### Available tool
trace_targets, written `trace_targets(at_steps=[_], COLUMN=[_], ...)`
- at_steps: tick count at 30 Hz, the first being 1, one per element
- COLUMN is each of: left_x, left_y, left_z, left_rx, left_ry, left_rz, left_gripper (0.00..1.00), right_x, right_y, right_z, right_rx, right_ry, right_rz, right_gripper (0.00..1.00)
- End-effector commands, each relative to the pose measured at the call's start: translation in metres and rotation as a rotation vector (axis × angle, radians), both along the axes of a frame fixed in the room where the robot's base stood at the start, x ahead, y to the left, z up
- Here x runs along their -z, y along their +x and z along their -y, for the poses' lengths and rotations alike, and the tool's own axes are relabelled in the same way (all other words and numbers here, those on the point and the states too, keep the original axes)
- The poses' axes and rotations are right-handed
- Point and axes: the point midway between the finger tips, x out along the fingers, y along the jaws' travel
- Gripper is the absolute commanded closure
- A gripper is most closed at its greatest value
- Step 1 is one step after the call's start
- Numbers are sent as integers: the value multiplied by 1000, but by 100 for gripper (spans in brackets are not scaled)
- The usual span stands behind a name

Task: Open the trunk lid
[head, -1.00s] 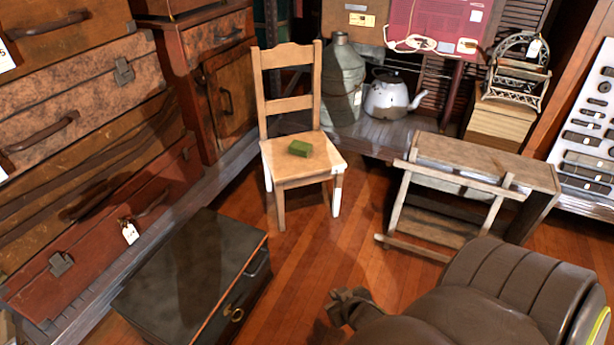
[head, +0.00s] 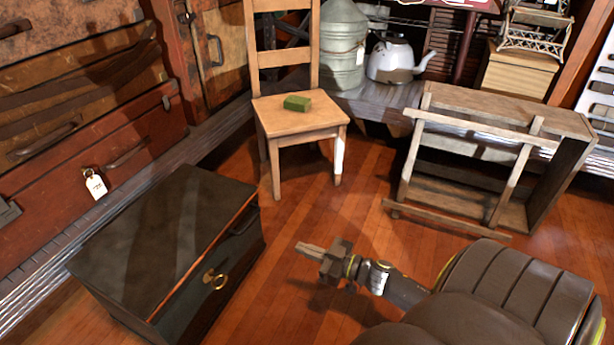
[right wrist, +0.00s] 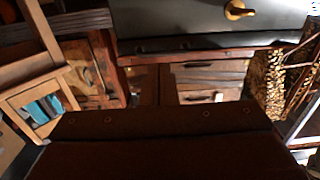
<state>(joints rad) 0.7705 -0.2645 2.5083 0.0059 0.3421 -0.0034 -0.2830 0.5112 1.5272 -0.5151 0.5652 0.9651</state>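The black trunk (head: 165,235) stands on the floor at the lower left of the head view. Its lid lies flat and looks shut. A brass ring (head: 215,278) and a dark handle are on its right-facing side. My right gripper (head: 303,248) is to the right of the trunk, apart from it, with its fingers pointing left towards the ring side. Its fingers look close together and empty. In the right wrist view the trunk (right wrist: 190,20) shows at the top with its brass ring (right wrist: 237,11); no fingers show there. My left gripper is not in view.
A wooden chair (head: 295,118) with a green block (head: 297,103) stands behind the trunk. Stacked suitcases (head: 110,135) line the left. A wooden crate-like stand (head: 500,110) is at the right. Bare floor (head: 330,215) lies between the trunk and my right arm.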

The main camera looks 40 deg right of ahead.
Motion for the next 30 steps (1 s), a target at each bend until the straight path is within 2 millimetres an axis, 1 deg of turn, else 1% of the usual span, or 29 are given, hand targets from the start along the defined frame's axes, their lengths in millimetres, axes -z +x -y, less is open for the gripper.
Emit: trace_targets(at_steps=[1,5,15,21,25,30], left_x=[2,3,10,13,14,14], left_y=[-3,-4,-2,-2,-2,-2], left_z=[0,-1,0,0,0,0], left_rx=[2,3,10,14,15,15], left_ry=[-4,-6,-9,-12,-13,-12], left_rz=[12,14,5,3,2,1], left_gripper=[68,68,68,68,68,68], right_x=[1,0,0,1,1,0], right_y=[2,11,56,78,87,92], right_z=[-1,-5,-24,-33,-37,-39], right_rx=[-7,-9,-8,-6,-7,-6], right_ry=[1,2,2,2,2,1], right_rz=[3,5,6,3,2,3], right_gripper=[100,100,100,100,100,100])
